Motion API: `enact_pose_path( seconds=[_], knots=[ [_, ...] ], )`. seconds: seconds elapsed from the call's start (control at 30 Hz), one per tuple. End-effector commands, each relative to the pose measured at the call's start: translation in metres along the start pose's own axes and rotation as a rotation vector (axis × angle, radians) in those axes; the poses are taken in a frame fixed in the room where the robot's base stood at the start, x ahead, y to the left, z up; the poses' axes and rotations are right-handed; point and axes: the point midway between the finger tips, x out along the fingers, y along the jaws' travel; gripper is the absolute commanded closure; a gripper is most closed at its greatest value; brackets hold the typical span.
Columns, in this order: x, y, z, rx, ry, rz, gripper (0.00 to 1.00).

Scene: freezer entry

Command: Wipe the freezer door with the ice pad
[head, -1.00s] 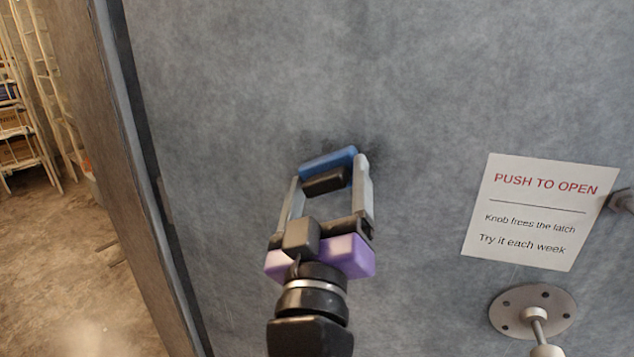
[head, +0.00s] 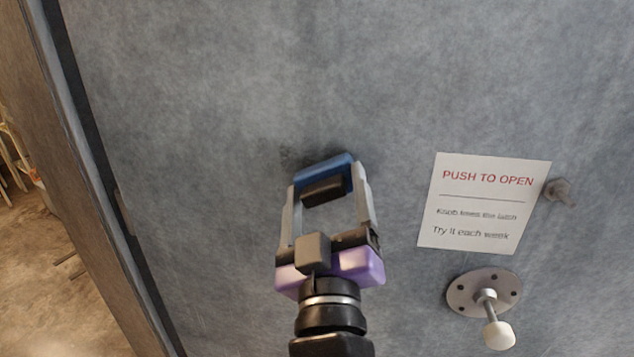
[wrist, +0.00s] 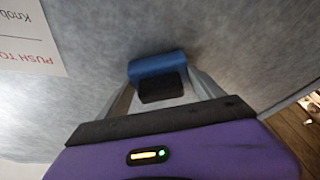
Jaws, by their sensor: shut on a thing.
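The freezer door (head: 230,90) is a mottled grey panel filling most of the head view. The ice pad is a blue block with a black part on its near side; its blue part (head: 324,172) shows in the head view and also in the wrist view (wrist: 157,68). My gripper (head: 326,188) is shut on the ice pad, with a finger at each end of it. The pad's far face is turned to the door, with a dark shadow beside it. Whether it touches the door is hidden.
A white "PUSH TO OPEN" sign (head: 484,204) is on the door right of my gripper. Below it a round metal plate with a white-tipped knob (head: 498,335) sticks out. A small metal fitting (head: 558,190) is right of the sign. The door's edge (head: 105,180) is at the left.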

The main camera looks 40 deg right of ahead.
Motion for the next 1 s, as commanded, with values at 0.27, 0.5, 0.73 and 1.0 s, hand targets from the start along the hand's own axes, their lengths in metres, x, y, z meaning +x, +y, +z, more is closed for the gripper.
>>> enact_pose_path(
  seconds=[0.27, 0.5, 0.73, 1.0],
  knots=[
    [0.0, 0.012, 0.004, -0.005, -0.006, 0.004, 0.56],
    [-0.004, 0.025, 0.009, -0.005, -0.005, 0.004, 0.56],
    [-0.007, 0.031, 0.014, -0.001, -0.002, 0.003, 0.56],
    [-0.001, 0.036, 0.004, 0.0, -0.001, 0.003, 0.56]
  ],
)
